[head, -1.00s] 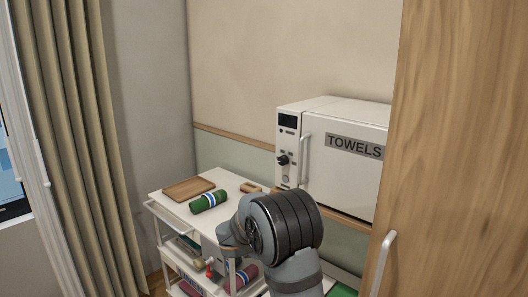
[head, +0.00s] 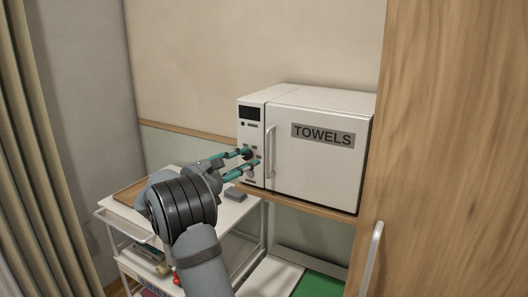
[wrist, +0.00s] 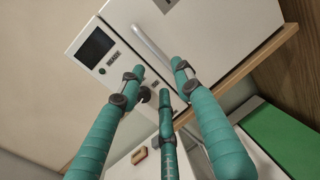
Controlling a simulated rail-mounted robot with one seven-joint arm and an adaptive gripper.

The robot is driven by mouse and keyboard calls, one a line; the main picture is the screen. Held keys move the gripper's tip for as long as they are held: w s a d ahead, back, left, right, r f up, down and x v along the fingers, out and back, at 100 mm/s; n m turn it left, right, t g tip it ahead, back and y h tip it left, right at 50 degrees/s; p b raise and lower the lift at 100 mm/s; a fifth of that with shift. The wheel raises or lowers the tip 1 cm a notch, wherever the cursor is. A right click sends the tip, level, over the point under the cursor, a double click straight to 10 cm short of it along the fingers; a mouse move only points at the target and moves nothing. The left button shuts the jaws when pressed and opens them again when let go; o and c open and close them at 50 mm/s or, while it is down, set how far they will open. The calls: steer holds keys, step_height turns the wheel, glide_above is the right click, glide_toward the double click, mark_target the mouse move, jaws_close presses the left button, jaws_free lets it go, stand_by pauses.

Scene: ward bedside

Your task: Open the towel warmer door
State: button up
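The towel warmer (head: 305,95) is a white box on a wooden shelf, with a "TOWELS" label on its door (head: 315,165). The door looks shut. Its upright light-grey handle (head: 270,150) is at the door's left edge; it also shows in the wrist view (wrist: 150,43). My gripper (head: 250,163) has teal fingers, spread apart and empty, in front of the control panel just left of the handle. In the wrist view my gripper (wrist: 158,80) points at the panel's lower part, with the handle beyond the fingertips. Contact with the panel cannot be told.
A white cart (head: 232,212) stands below left, with a wooden board (head: 130,192) and a small grey item (head: 235,195) on top. The wooden shelf (head: 310,212) runs under the warmer. A tall wooden panel (head: 450,150) with a handle (head: 372,255) borders the right side.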

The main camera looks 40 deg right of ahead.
steer(key=p, duration=0.3)
glide_above(266, 174)
steer(key=shift+w+d, duration=0.35)
steer(key=c, duration=0.4)
steer(key=c, duration=0.4)
steer(key=shift+a, duration=0.1)
jaws_close()
